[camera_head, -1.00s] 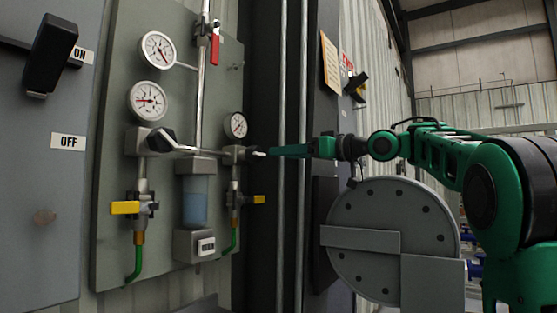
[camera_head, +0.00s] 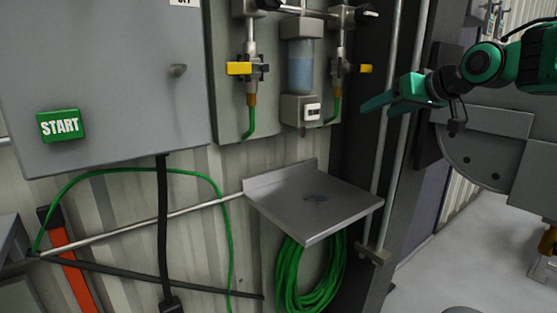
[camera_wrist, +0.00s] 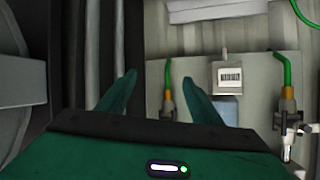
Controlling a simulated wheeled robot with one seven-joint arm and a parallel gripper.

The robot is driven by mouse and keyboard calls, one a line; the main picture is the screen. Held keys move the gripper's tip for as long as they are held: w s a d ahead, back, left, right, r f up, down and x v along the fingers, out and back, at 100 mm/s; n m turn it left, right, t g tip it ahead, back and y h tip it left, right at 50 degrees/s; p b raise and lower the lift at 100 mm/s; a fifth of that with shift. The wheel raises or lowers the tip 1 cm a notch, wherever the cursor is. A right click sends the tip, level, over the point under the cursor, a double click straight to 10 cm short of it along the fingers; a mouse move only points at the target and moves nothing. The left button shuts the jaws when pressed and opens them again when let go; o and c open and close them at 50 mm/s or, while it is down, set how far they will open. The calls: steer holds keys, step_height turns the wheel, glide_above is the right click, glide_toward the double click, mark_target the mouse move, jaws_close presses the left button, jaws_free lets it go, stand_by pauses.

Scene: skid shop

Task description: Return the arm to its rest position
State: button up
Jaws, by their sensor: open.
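My green gripper (camera_head: 388,105) is at the upper right of the head view, at the end of my bent arm. It is in front of the dark post and vertical pipes, to the right of the gauge panel (camera_head: 228,110). In the wrist view its two green fingers (camera_wrist: 160,98) stand apart with nothing between them. The wrist view appears upside down, with a labelled box (camera_wrist: 229,74) and green hose beyond the fingers. The gripper touches nothing that I can see.
A metal shelf (camera_head: 340,212) juts from the wall below the panel, with a coiled green hose (camera_head: 310,275) under it. A large grey round flange (camera_head: 478,150) is close below my arm. A grey cabinet with a green START button (camera_head: 60,126) is at left. Floor at right looks clear.

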steer(key=s+d+f+m+g+h, duration=0.15)
steer(key=s+f+g, duration=0.25)
steer(key=s+f, duration=0.95)
steer(key=s+d+f+m+g+h, duration=0.1)
steer(key=s+f+g+h, duration=0.2)
steer(key=s+f, duration=1.1)
steer(key=s+d+f+m+g, duration=0.4)
steer(key=s+d+m+g, duration=0.1)
steer(key=s+d, duration=0.6)
steer(key=shift+s+d+f+m, duration=0.2)
steer(key=shift+s+m, duration=0.45)
steer(key=shift+s, duration=0.5)
steer(key=shift+w+f, duration=0.2)
steer(key=shift+w, duration=0.45)
